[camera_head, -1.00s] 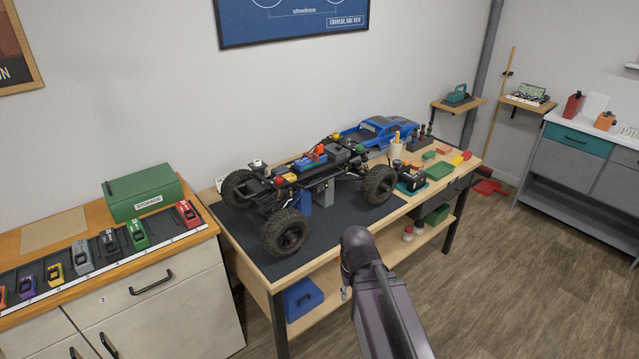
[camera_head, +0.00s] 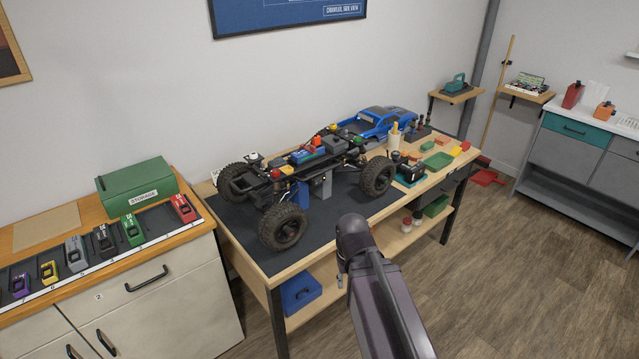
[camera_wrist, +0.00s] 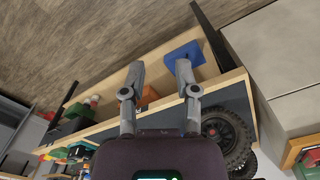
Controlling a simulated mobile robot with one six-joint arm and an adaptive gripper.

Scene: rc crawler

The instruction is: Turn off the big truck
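The big truck (camera_head: 272,190) is a body-less crawler chassis with large black tyres on the dark mat of the workbench. Coloured parts, red, blue and green, sit on top of its chassis. A blue truck body (camera_head: 378,124) lies behind it. Truck tyres (camera_wrist: 226,138) show at the lower right of that view.
The workbench (camera_head: 250,262) has a lower shelf with a blue box (camera_head: 300,297). Tools and small trays crowd the bench's right end. Wooden floor (camera_head: 490,270) is free at right.

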